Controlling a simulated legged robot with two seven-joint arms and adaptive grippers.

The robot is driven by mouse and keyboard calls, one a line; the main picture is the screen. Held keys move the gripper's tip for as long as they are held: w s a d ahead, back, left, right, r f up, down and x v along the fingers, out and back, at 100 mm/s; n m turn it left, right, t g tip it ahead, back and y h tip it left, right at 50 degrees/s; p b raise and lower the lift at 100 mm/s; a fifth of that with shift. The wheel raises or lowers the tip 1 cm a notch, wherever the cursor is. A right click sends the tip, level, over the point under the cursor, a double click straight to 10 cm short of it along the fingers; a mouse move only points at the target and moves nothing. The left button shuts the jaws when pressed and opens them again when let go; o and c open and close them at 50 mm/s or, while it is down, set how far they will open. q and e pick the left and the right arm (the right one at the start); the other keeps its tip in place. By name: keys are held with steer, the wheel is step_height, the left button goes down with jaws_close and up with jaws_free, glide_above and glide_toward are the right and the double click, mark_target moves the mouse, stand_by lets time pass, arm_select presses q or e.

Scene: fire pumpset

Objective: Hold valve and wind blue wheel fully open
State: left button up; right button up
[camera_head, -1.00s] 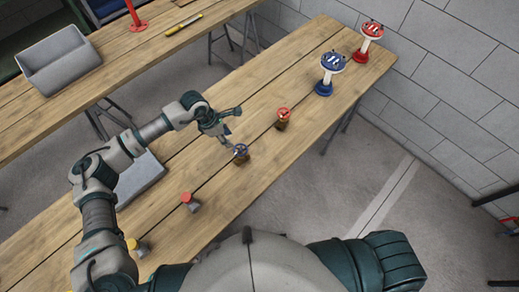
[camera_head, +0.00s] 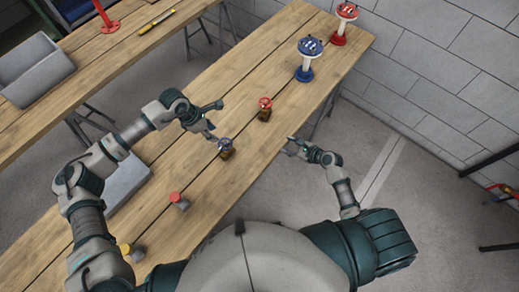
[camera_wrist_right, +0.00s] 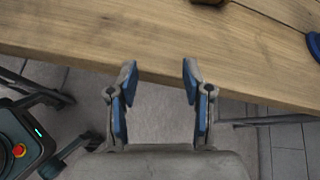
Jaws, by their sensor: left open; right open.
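A small valve with a blue wheel (camera_head: 225,144) on a brown body (camera_head: 227,154) stands on the wooden table (camera_head: 160,210). My left gripper (camera_head: 211,121) is open just behind and left of the blue wheel, close to it; I cannot tell whether a finger touches. My right gripper (camera_head: 291,146) is open and empty beyond the table's near edge, to the right of the valve. In the right wrist view the right gripper (camera_wrist_right: 158,85) has its fingers apart over the floor, facing the table edge. Part of a brown body shows at the top of that view.
A red-wheeled valve (camera_head: 265,108) stands further back on the table, with a tall blue-topped stand (camera_head: 308,60) and a red-topped stand (camera_head: 343,22) beyond. A red-capped piece (camera_head: 177,198) and a yellow-capped piece (camera_head: 129,251) stand nearer. A grey panel (camera_head: 125,185) lies at left.

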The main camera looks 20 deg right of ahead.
mark_target(220, 148)
steer(key=a+r+y, duration=0.1)
steer(key=a, duration=0.1)
steer(key=a+r+y, duration=0.1)
steer(key=a+r, duration=0.1)
steer(key=a, duration=0.1)
steer(key=s+a+r+g+y, duration=0.1)
steer(key=a+r, duration=0.1)
steer(key=shift+s+a, duration=0.1)
steer(key=shift+a, duration=0.2)
steer(key=s+a+r+n+g+y, duration=0.1)
steer(key=s+a+r+g+y, duration=0.15)
steer(key=a, duration=0.45)
steer(key=shift+t+h, duration=0.35)
steer(key=x, duration=0.7)
steer(key=w+x, duration=0.1)
steer(key=x, duration=0.3)
steer(key=shift+w+d+r, duration=0.1)
steer(key=shift+d+r, duration=0.15)
steer(key=shift+r, duration=0.05)
steer(key=x, duration=0.6)
steer(key=shift+a, duration=0.2)
steer(key=shift+d, duration=0.4)
steer(key=shift+c, duration=1)
steer(key=shift+d, duration=0.1)
jaws_close()
arm_select(q)
steer(key=shift+a, duration=0.5)
arm_select(e)
steer(key=shift+a, duration=0.45)
